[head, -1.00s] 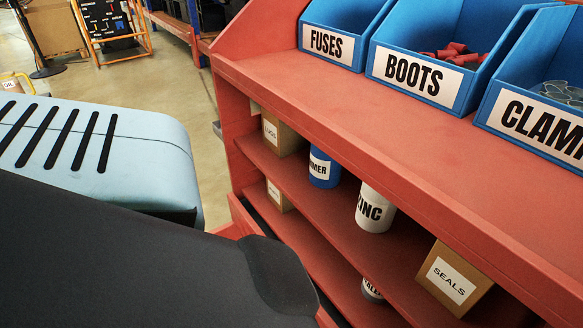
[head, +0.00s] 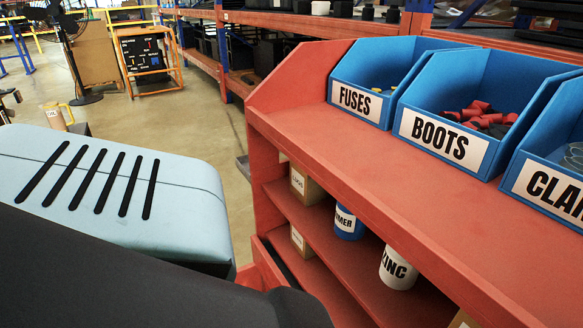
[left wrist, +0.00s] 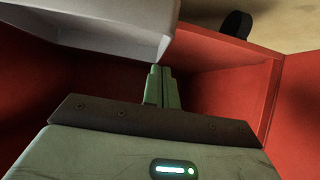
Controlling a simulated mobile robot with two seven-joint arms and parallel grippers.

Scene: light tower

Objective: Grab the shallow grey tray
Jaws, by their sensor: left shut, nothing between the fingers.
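In the left wrist view, a light grey, smooth object with a rim (left wrist: 110,22) fills the upper left; it looks like the grey tray, seen only in part. My left gripper (left wrist: 160,72) has its two green fingers together with nothing between them. The fingertips are just below the object's lower right corner in the picture. I cannot tell whether they touch it. The fingers point into a red shelf bay. No tray shows in the head view. My right gripper is in neither current view.
The red shelf unit (head: 330,135) holds blue bins on top, labelled FUSES (head: 362,88), BOOTS (head: 450,125) and one cut off. Cartons, a blue can (head: 347,222) and a white can (head: 397,268) stand below. Red walls (left wrist: 235,105) surround my left fingers. Open floor (head: 205,125) lies left.

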